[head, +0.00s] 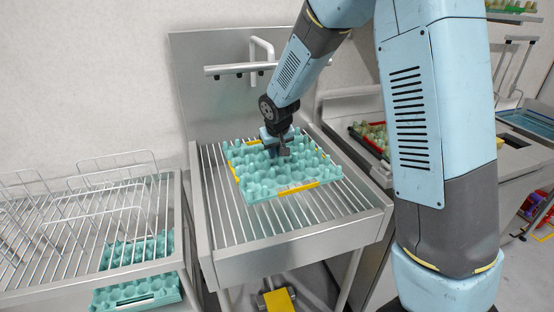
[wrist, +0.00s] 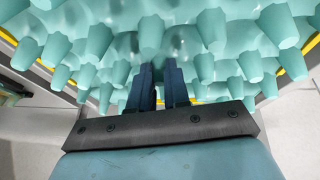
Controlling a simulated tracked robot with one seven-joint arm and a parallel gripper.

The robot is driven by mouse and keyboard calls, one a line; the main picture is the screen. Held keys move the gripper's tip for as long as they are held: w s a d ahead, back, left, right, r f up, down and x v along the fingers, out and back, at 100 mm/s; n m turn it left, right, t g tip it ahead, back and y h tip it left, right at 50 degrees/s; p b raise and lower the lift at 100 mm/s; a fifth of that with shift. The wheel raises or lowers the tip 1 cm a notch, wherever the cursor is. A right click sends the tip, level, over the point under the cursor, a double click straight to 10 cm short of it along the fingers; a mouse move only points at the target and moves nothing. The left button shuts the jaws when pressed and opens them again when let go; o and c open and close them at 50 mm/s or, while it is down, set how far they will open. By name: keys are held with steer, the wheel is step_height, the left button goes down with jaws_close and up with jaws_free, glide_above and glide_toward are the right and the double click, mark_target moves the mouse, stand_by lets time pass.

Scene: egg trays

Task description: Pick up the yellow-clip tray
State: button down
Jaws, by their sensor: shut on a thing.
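The yellow-clip tray (head: 261,186) is a teal egg tray with yellow clips along its edges. In the head view it is at the middle, on or just above a metal rod rack; I cannot tell whether it touches the rods. My gripper (head: 278,153) reaches down to the middle of the tray from above. In the wrist view the tray's teal pegs (wrist: 150,35) fill the top, with yellow strips at both sides. My gripper's two dark fingers (wrist: 160,85) reach in among the pegs and are shut on the tray. The fingertips are hidden by the pegs.
The rod rack (head: 225,225) has a raised metal frame and a back panel (head: 210,80). A wire rack (head: 120,205) stands at the left, with another teal tray (head: 135,292) below.

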steer(key=s+d+r, duration=0.2)
steer(key=s+r, duration=0.7)
steer(key=s, duration=0.4)
steer(key=shift+s+d+r, duration=0.2)
steer(key=shift+s+r, duration=0.05)
steer(key=shift+s, duration=0.05)
steer(key=c, duration=1.7)
jaws_free()
jaws_close()
